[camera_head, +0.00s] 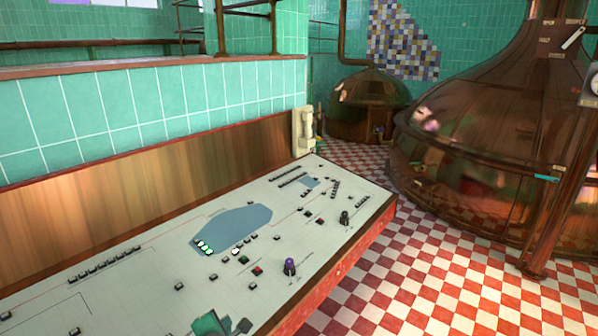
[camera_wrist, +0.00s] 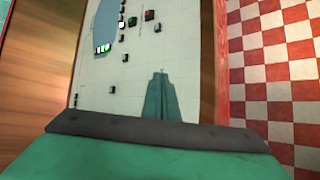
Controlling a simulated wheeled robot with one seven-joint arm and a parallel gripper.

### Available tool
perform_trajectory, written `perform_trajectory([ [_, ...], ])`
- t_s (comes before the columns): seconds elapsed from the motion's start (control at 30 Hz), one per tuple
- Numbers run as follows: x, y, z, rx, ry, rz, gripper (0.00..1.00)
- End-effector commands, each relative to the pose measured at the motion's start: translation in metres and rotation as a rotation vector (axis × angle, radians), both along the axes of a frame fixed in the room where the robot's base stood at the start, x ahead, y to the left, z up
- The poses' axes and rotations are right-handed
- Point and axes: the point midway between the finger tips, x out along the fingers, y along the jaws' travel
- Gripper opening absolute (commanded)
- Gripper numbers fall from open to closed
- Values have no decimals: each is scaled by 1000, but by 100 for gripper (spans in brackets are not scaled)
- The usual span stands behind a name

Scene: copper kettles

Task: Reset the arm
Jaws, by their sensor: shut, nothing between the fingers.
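My gripper (camera_wrist: 160,75) shows in the wrist view as teal fingers pressed together, with nothing between them. It is over the light control panel (camera_wrist: 105,92), near the panel's edge on the red-rimmed side. Whether the fingertips touch the panel cannot be told. In the head view, a teal part of my arm or gripper shows at the bottom edge, over the near part of the control panel (camera_head: 150,290); most of the arm is out of frame.
The panel carries a purple-topped knob (camera_head: 290,267), a black knob (camera_head: 344,217) and several small buttons. A wooden backboard (camera_head: 150,195) and a cream telephone (camera_head: 303,131) stand behind it. A large copper kettle (camera_head: 470,150) stands right. Checkered floor (camera_head: 430,270) is open beside the panel.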

Motion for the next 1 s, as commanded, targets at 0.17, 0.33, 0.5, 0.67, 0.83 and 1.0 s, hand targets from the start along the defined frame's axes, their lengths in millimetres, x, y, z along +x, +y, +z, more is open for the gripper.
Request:
perform_trajectory([
  [0.17,-11,-5,-22,85,3,-41,0],
  [0.33,-26,-11,-47,198,3,-95,0],
  [0.5,-55,-23,-83,373,6,-188,0],
  [0.67,-90,-36,-113,561,4,-288,0],
  [0.83,-130,-53,-136,754,-1,-397,0],
  [1.0,-175,-74,-152,939,-11,-506,0],
])
